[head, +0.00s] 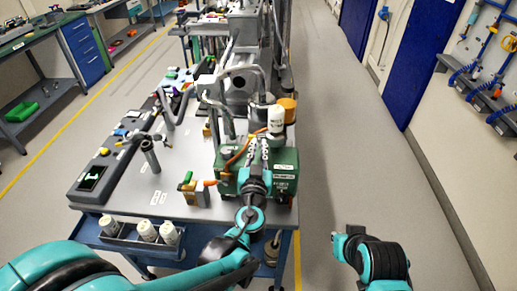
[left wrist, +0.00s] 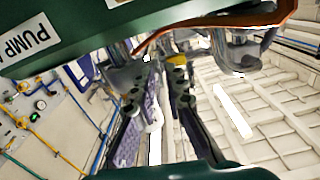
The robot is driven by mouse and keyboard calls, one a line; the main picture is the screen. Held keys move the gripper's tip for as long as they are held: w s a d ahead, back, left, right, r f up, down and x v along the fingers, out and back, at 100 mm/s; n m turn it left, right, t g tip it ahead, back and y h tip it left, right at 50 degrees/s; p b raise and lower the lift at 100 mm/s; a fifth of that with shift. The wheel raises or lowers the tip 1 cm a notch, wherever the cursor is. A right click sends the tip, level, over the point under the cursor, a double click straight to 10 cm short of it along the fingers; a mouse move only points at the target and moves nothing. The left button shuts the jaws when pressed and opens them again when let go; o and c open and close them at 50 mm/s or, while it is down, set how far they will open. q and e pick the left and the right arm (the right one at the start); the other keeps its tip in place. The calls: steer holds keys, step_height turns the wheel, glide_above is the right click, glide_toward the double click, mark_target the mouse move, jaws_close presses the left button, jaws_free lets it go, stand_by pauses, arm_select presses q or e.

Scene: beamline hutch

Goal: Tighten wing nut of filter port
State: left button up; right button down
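The green pump (head: 283,165) stands on the grey bench top, and its labelled side fills the top of the left wrist view (left wrist: 75,35). A white cylinder (head: 276,120) and an orange-capped part (head: 288,108) stand at its top. My left gripper (head: 258,142) reaches over the pump from the front, fingers pointing away. In the left wrist view its two fingers (left wrist: 153,78) stand apart, with metal fittings close beyond the tips. A shiny metal fitting (left wrist: 232,52) hangs right of them. I cannot make out the wing nut clearly. Part of my right arm shows; its gripper does not.
An orange hose (head: 240,153) runs close left of my left gripper. Metal pipes (head: 228,120) rise behind it. A small yellow-brown block (head: 194,192) stands on the bench to the left. White bottles (head: 146,231) sit in a front tray. The right aisle is clear.

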arm_select(q)
jaws_close()
steer(key=shift+m, duration=0.3)
steer(key=m, duration=1.1)
steer(key=shift+d+f+m+b, duration=0.15)
steer(key=shift+m+b, duration=0.15)
steer(key=shift+b, duration=0.05)
steer(key=m, duration=0.6)
steer(key=shift+f, duration=0.1)
steer(key=m, duration=0.5)
steer(key=shift+f, duration=0.1)
steer(key=shift+m, duration=0.4)
